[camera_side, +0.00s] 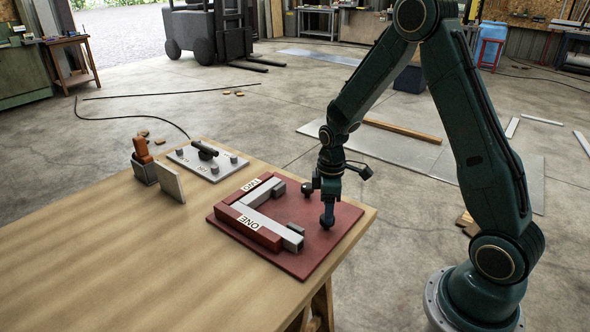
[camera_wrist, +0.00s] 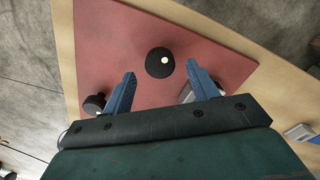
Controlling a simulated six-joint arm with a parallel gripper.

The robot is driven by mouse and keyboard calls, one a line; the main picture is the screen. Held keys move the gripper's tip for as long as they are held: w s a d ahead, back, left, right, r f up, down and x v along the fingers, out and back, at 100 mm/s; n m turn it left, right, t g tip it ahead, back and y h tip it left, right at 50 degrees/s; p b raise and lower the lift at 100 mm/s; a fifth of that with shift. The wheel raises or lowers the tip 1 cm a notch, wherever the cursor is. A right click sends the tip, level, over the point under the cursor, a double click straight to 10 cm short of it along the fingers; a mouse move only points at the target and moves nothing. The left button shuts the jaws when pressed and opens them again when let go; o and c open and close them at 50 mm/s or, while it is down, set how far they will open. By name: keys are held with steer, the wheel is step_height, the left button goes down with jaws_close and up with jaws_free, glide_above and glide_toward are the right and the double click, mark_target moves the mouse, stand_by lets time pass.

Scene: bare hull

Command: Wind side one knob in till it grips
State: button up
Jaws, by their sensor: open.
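A red board (camera_side: 222,217) on the table bears a C-shaped frame with a pale inner strip, marked ONE (camera_side: 250,222) on the near arm and TWO (camera_side: 252,184) on the far arm. My gripper (camera_wrist: 161,69) points down over the board's right part, off the frame's open side. Its blue fingers are apart. A round black knob (camera_wrist: 160,61) with a white spot shows between and just beyond the fingertips; contact cannot be told. A second dark knob (camera_wrist: 95,104) lies outside the left finger, partly hidden; it also shows in the side view (camera_side: 307,190), towards the TWO arm.
A grey plate (camera_side: 208,172) with several pegs and a dark handle lies behind the board. A holder (camera_side: 145,172) with an orange-handled tool and an upright pale panel (camera_side: 172,183) stand left of it. The table's front left (camera_side: 100,260) is clear. The board lies near the table's right edge.

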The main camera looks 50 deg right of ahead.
steer(key=shift+f, duration=1.3)
steer(key=c, duration=1)
